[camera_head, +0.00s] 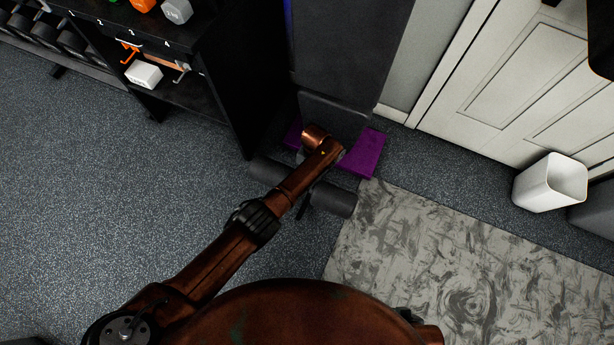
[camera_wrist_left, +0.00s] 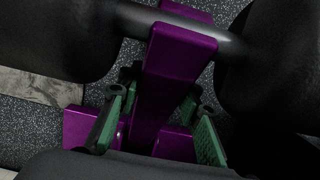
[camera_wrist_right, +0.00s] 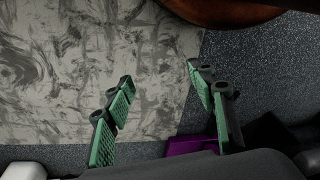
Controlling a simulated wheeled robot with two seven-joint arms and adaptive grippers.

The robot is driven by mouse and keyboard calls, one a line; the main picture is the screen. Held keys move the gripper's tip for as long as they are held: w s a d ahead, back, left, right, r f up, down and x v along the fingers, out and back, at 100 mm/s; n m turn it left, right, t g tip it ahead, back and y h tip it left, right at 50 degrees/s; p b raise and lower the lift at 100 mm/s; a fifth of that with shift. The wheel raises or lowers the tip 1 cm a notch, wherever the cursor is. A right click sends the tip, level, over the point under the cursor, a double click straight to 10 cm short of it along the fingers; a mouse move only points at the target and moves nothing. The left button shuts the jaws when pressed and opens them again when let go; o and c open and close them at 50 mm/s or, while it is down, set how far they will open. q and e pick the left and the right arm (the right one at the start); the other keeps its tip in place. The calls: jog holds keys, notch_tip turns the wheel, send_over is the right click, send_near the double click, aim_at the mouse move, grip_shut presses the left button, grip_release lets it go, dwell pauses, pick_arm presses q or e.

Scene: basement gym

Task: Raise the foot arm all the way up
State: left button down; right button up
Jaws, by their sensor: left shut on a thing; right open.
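The foot arm (camera_wrist_left: 178,60) is a purple bar in the left wrist view, with a dark crossbar and a thick black foam roller (camera_wrist_left: 50,40) on each side. My left gripper (camera_wrist_left: 160,118) has its green-padded fingers on both sides of the purple bar and is shut on it. In the head view the rollers (camera_head: 332,199) show low beside the bench's purple base (camera_head: 365,153); my left arm covers the foot arm between them. My right gripper (camera_wrist_right: 162,88) is open and empty above the floor, with a piece of purple frame (camera_wrist_right: 190,145) beyond it.
The black bench pad (camera_head: 350,50) stands behind the foot arm. A dark shelf with weights and a white box (camera_head: 144,75) is at the left. A patterned grey mat (camera_head: 450,260), a white bin (camera_head: 549,183) and a white door (camera_head: 530,75) are at the right. Open floor lies left.

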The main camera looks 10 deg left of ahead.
jog(key=shift+w+a+f+t, duration=0.3)
jog(key=shift+w+a+f, duration=0.25)
jog(key=shift+w+f, duration=0.15)
